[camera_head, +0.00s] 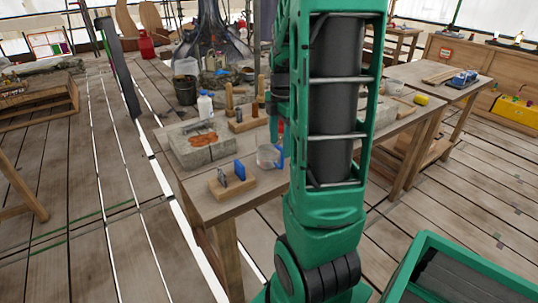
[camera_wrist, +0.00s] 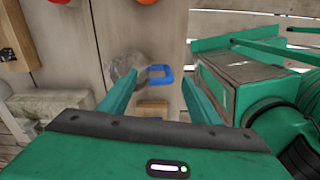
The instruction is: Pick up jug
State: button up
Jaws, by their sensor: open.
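The jug (camera_head: 267,157) is a clear, greyish vessel with a blue handle. It stands on the wooden workbench (camera_head: 213,207) near its front edge, just left of my arm in the head view. In the wrist view the jug (camera_wrist: 122,68) is beyond my left fingertip, with its blue handle (camera_wrist: 160,75) seen between the fingertips. My gripper (camera_wrist: 160,80) is open with nothing between its fingers, and the jug appears to lie past the tips.
A wooden block with upright blue and grey pieces (camera_head: 232,180) stands in front of the jug. A concrete block tray (camera_head: 201,150) and a white bottle (camera_head: 205,104) are to the left. My arm hides part of the bench.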

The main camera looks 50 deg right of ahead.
jog(key=shift+f, duration=1.35)
jog(key=shift+c, duration=0.6)
grip_shut()
jog(key=shift+r, duration=0.15)
